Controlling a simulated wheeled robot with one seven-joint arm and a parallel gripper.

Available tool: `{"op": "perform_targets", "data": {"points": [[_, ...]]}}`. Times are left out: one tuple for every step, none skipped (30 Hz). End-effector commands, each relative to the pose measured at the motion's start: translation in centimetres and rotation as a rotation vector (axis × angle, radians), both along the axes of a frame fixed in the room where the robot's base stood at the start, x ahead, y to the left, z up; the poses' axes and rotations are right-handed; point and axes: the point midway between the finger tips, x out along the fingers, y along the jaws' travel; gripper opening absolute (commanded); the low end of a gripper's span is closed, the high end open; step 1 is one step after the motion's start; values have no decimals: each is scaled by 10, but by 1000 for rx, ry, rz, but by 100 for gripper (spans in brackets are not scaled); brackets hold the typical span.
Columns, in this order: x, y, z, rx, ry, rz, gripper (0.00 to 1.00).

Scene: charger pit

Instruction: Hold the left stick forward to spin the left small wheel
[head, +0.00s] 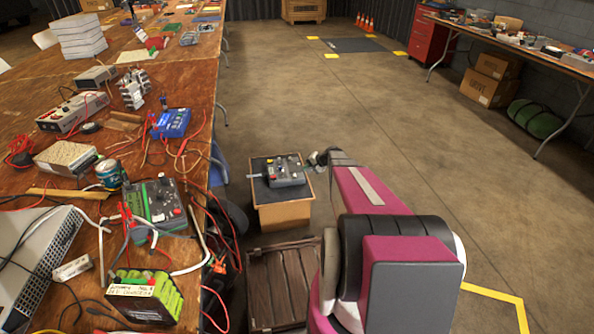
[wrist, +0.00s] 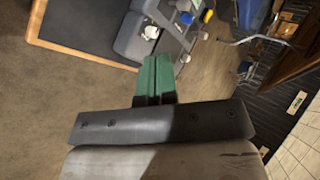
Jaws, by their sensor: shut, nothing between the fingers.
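A grey control box (head: 286,172) with small dark and light parts on top sits on a small stand. It also shows at the top of the wrist view (wrist: 132,42), with a white round part (wrist: 151,32) and a yellow knob (wrist: 208,16). I cannot tell which part is the left stick or the left small wheel. My gripper (head: 320,158) is just right of the box in the head view. In the wrist view its green fingers (wrist: 154,63) are shut and empty, pointing towards the box. They look apart from it, though the gap is hard to judge.
The stand has a dark top with a wooden edge (head: 283,218). A wooden crate (head: 275,288) stands in front of it. A cluttered workbench (head: 180,60) with cables runs along the left. The floor (head: 420,140) to the right is clear.

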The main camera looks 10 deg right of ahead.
Motion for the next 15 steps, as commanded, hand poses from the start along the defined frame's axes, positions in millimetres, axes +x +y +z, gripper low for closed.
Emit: {"op": "perform_targets", "data": {"points": [[4,4,-5,1,1,1,0],[6,6,-8,1,1,1,0],[9,10,-12,1,1,1,0],[11,13,-16,0,1,1,0],[14,16,-20,0,1,1,0],[17,20,-26,0,2,1,0],[19,24,-30,0,2,1,0],[22,28,-34,0,2,3,0],[25,32,-38,0,1,2,0],[28,35,-42,-1,1,1,0],[30,38,-46,-1,1,1,0],[33,43,-51,-1,1,1,0],[36,46,-55,0,1,2,0],[38,50,-58,0,1,2,0],[41,54,-63,0,2,1,0]]}}
